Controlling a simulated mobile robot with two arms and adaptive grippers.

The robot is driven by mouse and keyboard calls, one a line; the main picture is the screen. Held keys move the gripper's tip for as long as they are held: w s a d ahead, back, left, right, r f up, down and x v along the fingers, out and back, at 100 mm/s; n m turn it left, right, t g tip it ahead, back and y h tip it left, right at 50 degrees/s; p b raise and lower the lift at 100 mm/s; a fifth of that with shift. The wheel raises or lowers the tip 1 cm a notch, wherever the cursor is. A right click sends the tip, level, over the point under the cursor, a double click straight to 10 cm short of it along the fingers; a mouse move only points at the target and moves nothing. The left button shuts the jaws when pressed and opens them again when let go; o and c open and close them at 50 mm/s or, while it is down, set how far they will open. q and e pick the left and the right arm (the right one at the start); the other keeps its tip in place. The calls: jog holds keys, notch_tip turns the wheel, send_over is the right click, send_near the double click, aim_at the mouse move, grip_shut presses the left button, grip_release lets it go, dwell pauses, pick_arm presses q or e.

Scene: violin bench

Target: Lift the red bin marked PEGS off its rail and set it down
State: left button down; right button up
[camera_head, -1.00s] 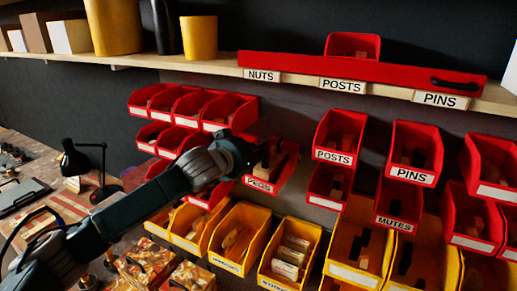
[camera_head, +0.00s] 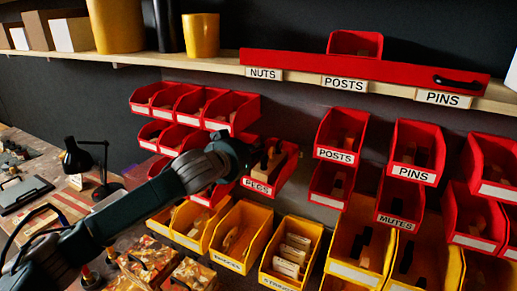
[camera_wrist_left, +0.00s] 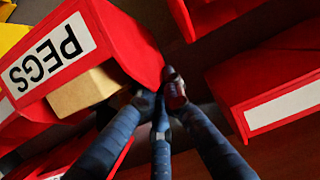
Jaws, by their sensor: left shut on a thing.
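The red bin marked PEGS (camera_head: 283,178) is at the middle of the red bins in the head view, with wooden pieces in it. It also shows upside down in the left wrist view (camera_wrist_left: 130,38), with its white label. My left gripper (camera_head: 265,160) reaches in from the left over the bin's left side. In the left wrist view its fingers (camera_wrist_left: 172,86) meet at the bin's edge, shut on it. A tan block shows beside the label. The rail behind the bin is hidden, so I cannot tell whether the bin still touches it. My right gripper is not in view.
Red bins crowd both sides, with POSTS (camera_head: 340,136) to the right. Yellow bins (camera_head: 240,235) stand below. A shelf (camera_head: 215,66) runs above. A black lamp (camera_head: 77,158) and a cluttered bench are at the left.

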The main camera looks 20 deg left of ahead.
pick_arm(q)
jog(key=s+a+b, duration=0.2)
jog(key=s+a, duration=0.1)
jog(key=s, duration=1.2)
jog(key=shift+s+r, duration=0.15)
jog(key=shift+s, duration=0.05)
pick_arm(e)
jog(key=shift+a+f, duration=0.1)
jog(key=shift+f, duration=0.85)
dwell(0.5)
